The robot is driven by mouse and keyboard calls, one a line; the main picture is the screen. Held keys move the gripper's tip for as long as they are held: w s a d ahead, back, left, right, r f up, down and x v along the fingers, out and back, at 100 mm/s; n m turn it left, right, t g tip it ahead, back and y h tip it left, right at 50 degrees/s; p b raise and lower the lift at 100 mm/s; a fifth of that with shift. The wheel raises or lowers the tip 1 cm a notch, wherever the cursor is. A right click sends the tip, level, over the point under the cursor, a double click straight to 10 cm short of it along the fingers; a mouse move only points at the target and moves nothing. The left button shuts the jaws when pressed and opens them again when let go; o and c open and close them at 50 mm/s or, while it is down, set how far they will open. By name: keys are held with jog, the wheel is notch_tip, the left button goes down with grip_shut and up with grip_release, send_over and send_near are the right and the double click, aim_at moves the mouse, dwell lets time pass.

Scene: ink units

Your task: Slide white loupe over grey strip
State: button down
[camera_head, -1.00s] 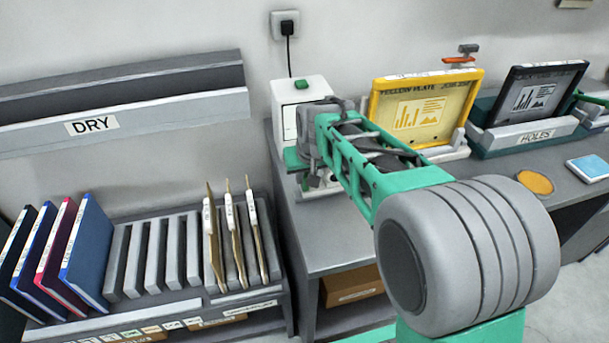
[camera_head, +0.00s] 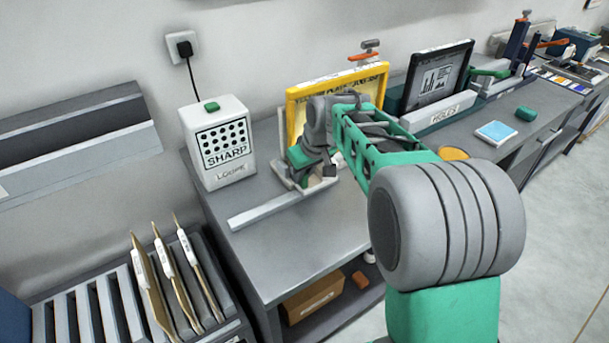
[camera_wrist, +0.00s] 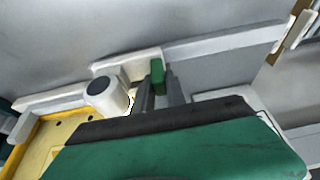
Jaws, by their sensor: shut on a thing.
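The white loupe (camera_wrist: 107,94) is a short white cylinder with a dark round top, on a pale slider with a green tab (camera_wrist: 157,76). My gripper (camera_wrist: 160,90) is shut on this green tab, its two dark fingers on either side. In the head view my gripper (camera_head: 310,168) is low in front of the yellow plate, and the arm hides most of the loupe. A light grey strip (camera_head: 264,212) runs from the gripper toward the left edge of the table. It also shows in the wrist view (camera_wrist: 225,45), extending right from the slider.
A white box marked SHARP (camera_head: 220,148) stands left of the gripper. The yellow plate (camera_head: 367,80) stands behind it, and a dark framed plate (camera_head: 438,75) is further right. A rack with hanging cards (camera_head: 165,285) is at lower left. The tabletop (camera_head: 290,245) before the strip is clear.

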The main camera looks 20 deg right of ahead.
jog(key=shift+d, duration=0.15)
jog(key=c, duration=1.4)
grip_release()
jog(key=shift+w+d, duration=0.1)
jog(key=shift+o, duration=0.2)
jog(key=a+v, duration=0.1)
jog(key=v, duration=0.6)
jog(key=shift+d+r+b, duration=0.35)
jog(key=shift+d+r, duration=0.05)
jog(key=shift+d, duration=0.15)
jog(key=s+a+f+m, duration=0.1)
jog(key=s+f, duration=0.1)
jog(key=s, duration=0.5)
jog(key=s+f+m+h, duration=0.1)
jog(key=s+f, duration=0.2)
jog(key=s, duration=0.4)
jog(key=s+a+f+m, duration=0.1)
jog(key=s+f, duration=0.2)
jog(key=s, duration=0.3)
jog(key=shift+s+a+m+g, duration=0.3)
jog(key=shift+s+g, duration=0.1)
